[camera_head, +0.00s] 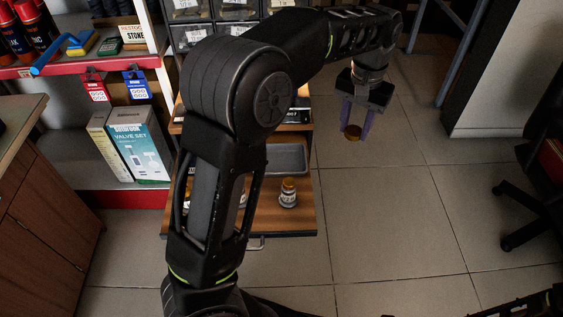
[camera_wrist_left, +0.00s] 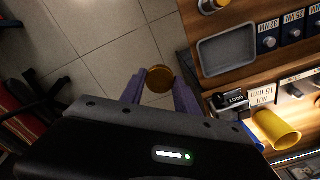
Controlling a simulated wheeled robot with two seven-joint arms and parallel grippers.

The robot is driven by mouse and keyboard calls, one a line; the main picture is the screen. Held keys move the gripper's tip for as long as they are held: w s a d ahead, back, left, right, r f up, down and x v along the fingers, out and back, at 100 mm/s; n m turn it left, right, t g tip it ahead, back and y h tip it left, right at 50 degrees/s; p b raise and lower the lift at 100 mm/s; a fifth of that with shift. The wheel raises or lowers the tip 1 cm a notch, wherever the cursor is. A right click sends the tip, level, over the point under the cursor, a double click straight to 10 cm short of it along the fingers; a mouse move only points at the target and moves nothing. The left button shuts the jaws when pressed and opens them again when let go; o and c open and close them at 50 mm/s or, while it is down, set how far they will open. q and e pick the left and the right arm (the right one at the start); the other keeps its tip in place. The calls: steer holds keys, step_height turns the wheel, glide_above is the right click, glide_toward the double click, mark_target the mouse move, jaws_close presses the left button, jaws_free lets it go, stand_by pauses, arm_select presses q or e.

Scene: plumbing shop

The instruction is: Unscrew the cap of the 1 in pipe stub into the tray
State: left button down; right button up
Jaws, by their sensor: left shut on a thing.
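My left gripper (camera_head: 355,130) is shut on a round brass-coloured cap (camera_head: 352,133), held in the air over the floor, to the right of the wooden bench. The cap also shows between the purple fingers in the left wrist view (camera_wrist_left: 159,79). The grey tray (camera_head: 287,158) lies empty on the bench; it also shows in the left wrist view (camera_wrist_left: 228,54). A small pipe stub (camera_head: 288,193) with a white label and an orange-brown top stands in front of the tray. My left arm hides part of the bench; the stub's size marking is unreadable. My right gripper is out of view.
A wooden bench top (camera_head: 300,218) carries the tray. A yellow cup (camera_wrist_left: 276,131) and labelled bins (camera_wrist_left: 294,22) show in the left wrist view. Shelves with boxes (camera_head: 146,143) stand at left, an office chair (camera_head: 533,185) at right. The tiled floor between is clear.

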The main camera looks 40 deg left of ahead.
arm_select(q)
steer(key=shift+a+f+n, duration=0.15)
steer(key=shift+a+n, duration=0.3)
steer(key=shift+n, duration=0.05)
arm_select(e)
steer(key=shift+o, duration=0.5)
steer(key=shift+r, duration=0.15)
arm_select(q)
steer(key=s+a+f+n+p, duration=0.2)
steer(key=a+f+n, duration=0.2)
steer(key=a+n, duration=0.65)
steer(key=n+p, duration=0.2)
steer(key=n, duration=1.3)
glide_above(280, 163)
steer(key=f, duration=0.2)
steer(key=shift+a+r, duration=0.1)
steer(key=shift+r, duration=0.1)
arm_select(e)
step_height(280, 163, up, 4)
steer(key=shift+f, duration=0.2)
arm_select(q)
steer(key=shift+f, duration=0.15)
step_height(280, 163, down, 6)
steer(key=shift+b, duration=0.45)
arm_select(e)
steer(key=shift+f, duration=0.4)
arm_select(q)
steer(key=shift+f, duration=1.85)
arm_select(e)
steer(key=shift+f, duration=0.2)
